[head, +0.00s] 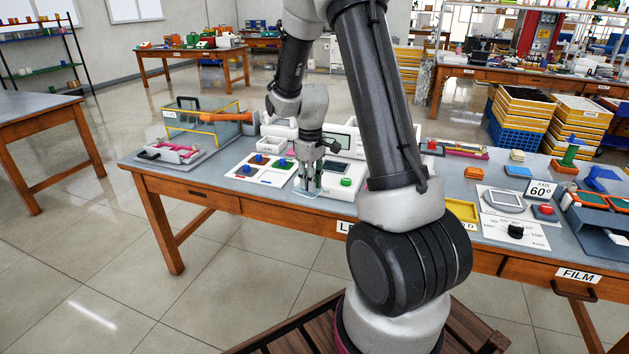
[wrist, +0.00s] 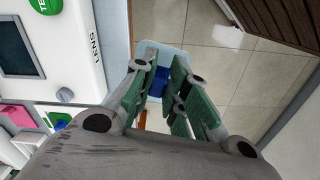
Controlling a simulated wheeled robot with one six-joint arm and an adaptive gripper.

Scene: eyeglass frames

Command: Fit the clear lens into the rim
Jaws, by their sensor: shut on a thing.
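The clear lens, a pale bluish see-through plate with rounded corners, shows beyond my fingertips in the wrist view (wrist: 176,50). A dark blue block (wrist: 158,82) on it sits between the fingers. My gripper (wrist: 161,88) is shut on this block. In the head view, my gripper (head: 311,188) points down at the front part of the workbench, with the pale lens (head: 306,195) at its tips. The wrist view shows floor behind the lens, so it reaches past the bench edge.
A white test panel (head: 346,170) with a dark screen and green button stands by my gripper. A board with coloured knobs (head: 243,172) lies left of it. A glass box with a yellow frame (head: 176,131) stands behind. A black-knob dial board (head: 487,232) is at right.

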